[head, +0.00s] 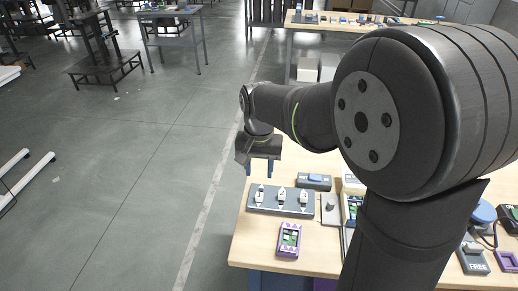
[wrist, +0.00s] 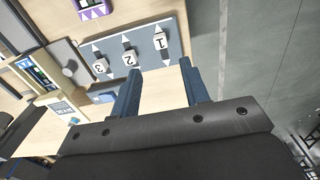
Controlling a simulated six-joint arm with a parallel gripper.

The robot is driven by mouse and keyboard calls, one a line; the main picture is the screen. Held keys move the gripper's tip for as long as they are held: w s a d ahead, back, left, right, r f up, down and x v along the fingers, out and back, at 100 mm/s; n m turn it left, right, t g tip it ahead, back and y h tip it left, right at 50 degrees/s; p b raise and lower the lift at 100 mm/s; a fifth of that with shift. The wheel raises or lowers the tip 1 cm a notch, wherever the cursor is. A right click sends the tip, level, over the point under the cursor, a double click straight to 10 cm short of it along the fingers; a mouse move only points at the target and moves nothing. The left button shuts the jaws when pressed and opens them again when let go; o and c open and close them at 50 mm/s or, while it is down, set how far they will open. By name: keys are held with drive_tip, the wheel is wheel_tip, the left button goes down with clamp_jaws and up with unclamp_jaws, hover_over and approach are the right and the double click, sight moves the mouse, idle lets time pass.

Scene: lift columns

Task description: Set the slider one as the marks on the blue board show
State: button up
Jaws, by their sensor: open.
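A blue-grey panel (head: 270,209) near the table's left end carries three white sliders in a row. In the wrist view the panel (wrist: 178,36) shows slider one (wrist: 162,43), numbered 1, at the right, then slider 2 (wrist: 130,59) and slider 3 (wrist: 100,66). White triangles mark the slots. A small dark-blue board (wrist: 36,73) with green and pale marks is at the left; the marks are too small to read. My gripper (wrist: 159,70) is open and empty, its blue fingers beside the panel's edge. In the head view my gripper (head: 259,168) is above and behind the panel.
A purple-edged box (head: 289,240) stands in front of the panel, a grey-blue box (head: 313,181) behind it. A grey block with a knob (head: 331,208) is to its right. My arm hides much of the table. Bare wood (head: 255,240) shows at the front left.

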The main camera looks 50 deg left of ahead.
wheel_tip(320, 180, up, 7)
hover_over(260, 193)
drive_tip(key=shift+s+d, duration=0.35)
drive_tip(key=shift+s, duration=0.1)
wheel_tip(260, 193, down, 17)
drive_tip(key=shift+w+a+f, duration=0.1)
drive_tip(key=shift+w+f, duration=0.05)
drive_tip(key=shift+f, duration=0.1)
drive_tip(key=shift+w+a+r, duration=0.1)
drive_tip(key=shift+w+a, duration=0.15)
drive_tip(key=shift+a, duration=0.05)
idle(0.3)
